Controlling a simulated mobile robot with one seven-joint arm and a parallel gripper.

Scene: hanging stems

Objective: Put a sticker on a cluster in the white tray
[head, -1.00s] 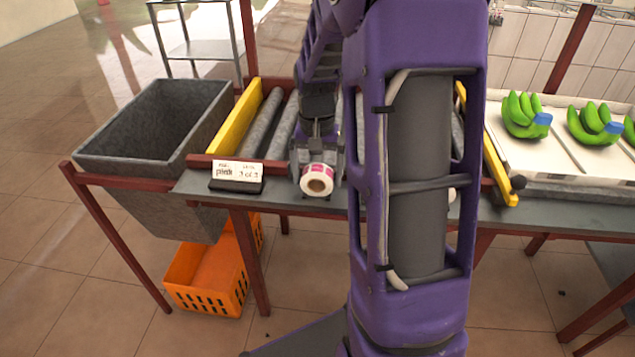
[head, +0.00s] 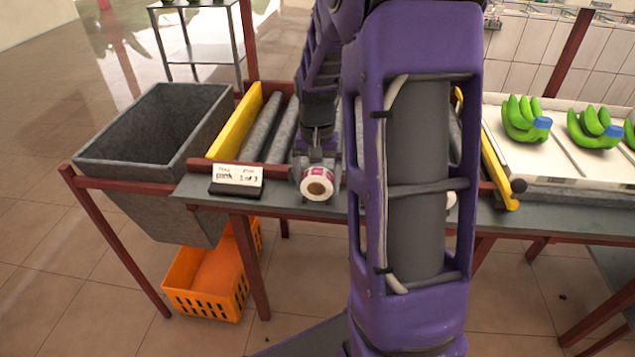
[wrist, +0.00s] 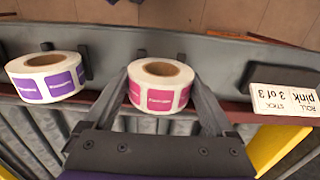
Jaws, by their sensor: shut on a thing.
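My gripper (wrist: 160,98) is shut on the roll of pink stickers (wrist: 158,86), one finger on each side of it. In the head view the pink roll (head: 317,183) is at the front edge of the bench, under my wrist. A roll of purple stickers (wrist: 46,77) stands beside it, apart from my fingers. The white tray (head: 550,146) is at the right, with several green banana clusters (head: 523,118) that have blue tops. My arm hides the middle of the bench.
A dark grey bin (head: 140,165) stands at the left, above an orange crate (head: 205,290) on the floor. Grey rollers (head: 260,126) lie between yellow rails (head: 236,120). A metal shelf (head: 190,50) stands behind.

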